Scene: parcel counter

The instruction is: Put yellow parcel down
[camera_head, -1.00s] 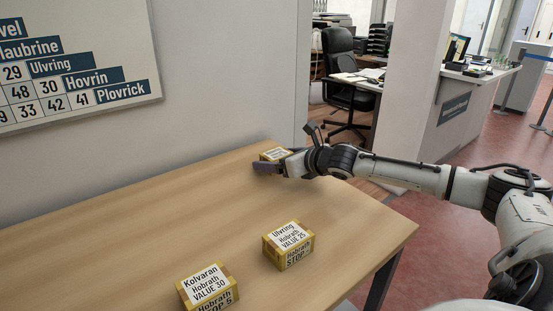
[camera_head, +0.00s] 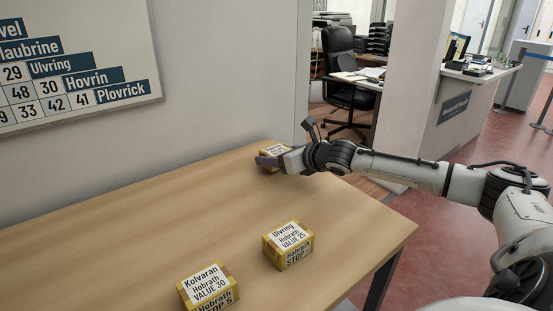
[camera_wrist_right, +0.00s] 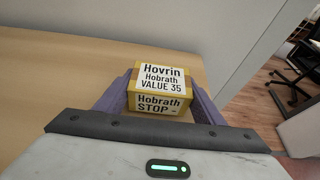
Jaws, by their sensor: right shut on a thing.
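The yellow parcel (camera_head: 273,151) in my right gripper (camera_head: 271,160) is at the far end of the wooden table (camera_head: 190,210). In the right wrist view, this parcel (camera_wrist_right: 162,80) is upright between the two purple fingers, with a white label reading Hovrin, Hobrath, VALUE 35. The right gripper is shut on it. The gripper partly hides it in the head view, and its underside is hidden, so I cannot tell whether it touches the table. My left gripper is not in view.
Two other yellow parcels stand nearer on the table, one labelled Ulvring (camera_head: 288,247) and one labelled Kolvaran (camera_head: 208,289). A wall with a number board (camera_head: 75,70) runs behind the table. The table's middle and left are clear. An office chair (camera_head: 343,75) stands beyond it.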

